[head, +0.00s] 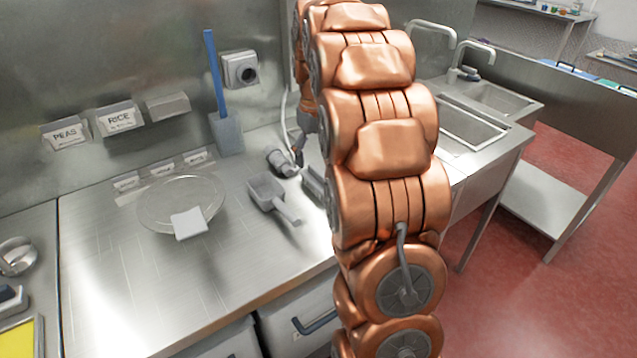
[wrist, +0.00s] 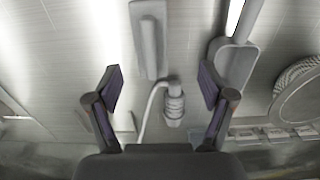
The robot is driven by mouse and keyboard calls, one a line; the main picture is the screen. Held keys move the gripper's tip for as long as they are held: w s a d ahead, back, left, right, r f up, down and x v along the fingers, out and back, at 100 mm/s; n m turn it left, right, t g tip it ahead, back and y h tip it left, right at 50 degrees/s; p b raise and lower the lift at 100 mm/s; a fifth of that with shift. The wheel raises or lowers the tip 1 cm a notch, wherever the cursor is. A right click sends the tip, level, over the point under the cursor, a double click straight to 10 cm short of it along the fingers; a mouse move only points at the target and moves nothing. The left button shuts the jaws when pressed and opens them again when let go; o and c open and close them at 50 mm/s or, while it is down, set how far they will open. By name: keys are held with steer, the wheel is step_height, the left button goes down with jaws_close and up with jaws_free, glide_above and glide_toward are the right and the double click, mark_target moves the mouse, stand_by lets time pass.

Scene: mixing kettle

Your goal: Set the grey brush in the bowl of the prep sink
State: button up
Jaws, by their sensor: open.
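The grey brush (head: 312,186), a long block with a handle bar, lies on the steel counter, partly hidden by my arm in the head view. It shows whole in the wrist view (wrist: 149,42), ahead of and between my fingers' line. My gripper (wrist: 160,82) is open and empty above the counter, with the brush beyond its fingertips. In the head view my gripper (head: 298,147) is small and partly hidden behind my arm. A steel sink unit on the right has a near basin (head: 472,128) and a far basin (head: 497,97); I cannot tell which is the prep sink.
A grey scoop (head: 268,193) lies left of the brush. A grey corded connector (head: 283,162) lies close by, also between my fingers in the wrist view (wrist: 174,105). A gap separates counter and sinks.

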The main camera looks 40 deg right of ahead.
mark_target(319, 171)
steer(key=shift+w+d+f, duration=0.2)
steer(key=shift+d+f, duration=0.1)
steer(key=shift+d, duration=0.15)
steer(key=shift+d+f+p, duration=0.15)
steer(key=shift+f+p, duration=0.5)
steer(key=shift+f, duration=1.2)
steer(key=shift+d+f+p, duration=0.1)
steer(key=shift+f+p, duration=0.55)
steer(key=shift+f, duration=1.2)
steer(key=shift+c, duration=0.4)
jaws_close()
steer(key=shift+r, duration=0.1)
